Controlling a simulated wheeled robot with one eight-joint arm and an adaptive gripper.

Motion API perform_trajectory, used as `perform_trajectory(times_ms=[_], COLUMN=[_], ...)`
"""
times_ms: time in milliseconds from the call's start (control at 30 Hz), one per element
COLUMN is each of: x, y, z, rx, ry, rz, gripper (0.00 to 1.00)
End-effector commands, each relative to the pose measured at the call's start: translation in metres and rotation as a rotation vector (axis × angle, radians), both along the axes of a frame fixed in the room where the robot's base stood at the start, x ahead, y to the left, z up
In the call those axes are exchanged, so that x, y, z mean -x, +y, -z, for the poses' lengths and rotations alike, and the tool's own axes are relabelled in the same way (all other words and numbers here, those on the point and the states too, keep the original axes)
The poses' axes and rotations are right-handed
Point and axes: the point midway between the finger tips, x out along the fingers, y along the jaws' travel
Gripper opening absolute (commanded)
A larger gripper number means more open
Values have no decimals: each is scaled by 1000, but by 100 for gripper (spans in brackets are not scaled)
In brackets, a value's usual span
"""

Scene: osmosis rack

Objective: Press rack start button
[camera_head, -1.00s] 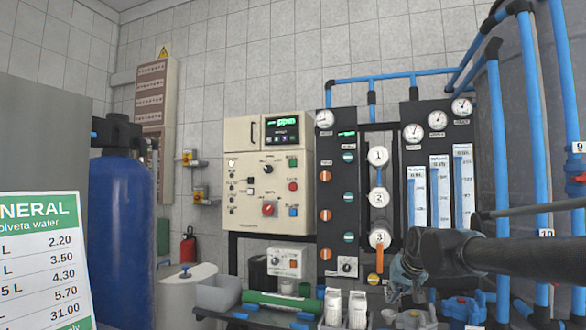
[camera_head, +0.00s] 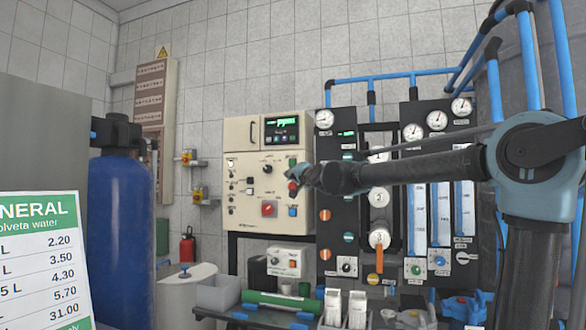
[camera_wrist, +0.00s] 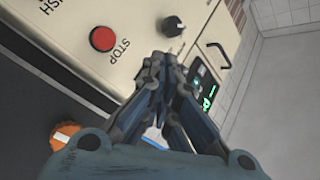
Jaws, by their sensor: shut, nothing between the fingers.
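The cream rack control panel (camera_head: 243,216) stands in the middle of the head view. The green button (camera_head: 292,161) shows on its right side, just above my gripper (camera_head: 291,178). A red button (camera_head: 292,187) sits just below it, partly beside the fingers. In the wrist view, my gripper (camera_wrist: 163,60) is shut and empty, its fingers pointing at the panel face. The red button (camera_wrist: 103,39), labelled STOP, is left of the fingertips. No green button shows in the wrist view; the fingers cover part of the panel. I cannot tell whether the tips touch the panel.
A black knob (camera_wrist: 173,26) sits near the fingertips, and the lit display (camera_head: 281,130) is above. A red rotary switch (camera_head: 268,208) and a blue button (camera_head: 292,211) are lower. The black gauge panel (camera_head: 344,240) stands right of the control panel, behind my arm.

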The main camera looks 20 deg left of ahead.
Motion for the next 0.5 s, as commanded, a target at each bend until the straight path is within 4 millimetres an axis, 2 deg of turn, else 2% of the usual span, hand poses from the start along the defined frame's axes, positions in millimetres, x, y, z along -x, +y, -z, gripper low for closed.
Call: perform_trajectory(times_ms=[33,100,200,500], x=[2,3,4,5], y=[16,29,40,44], z=[-11,-23,-33,-37], rx=[-37,-81,-120,-137], ry=[-7,-16,-24,-28], rz=[-9,-14,-19,-21], gripper=[0,0,0,0])
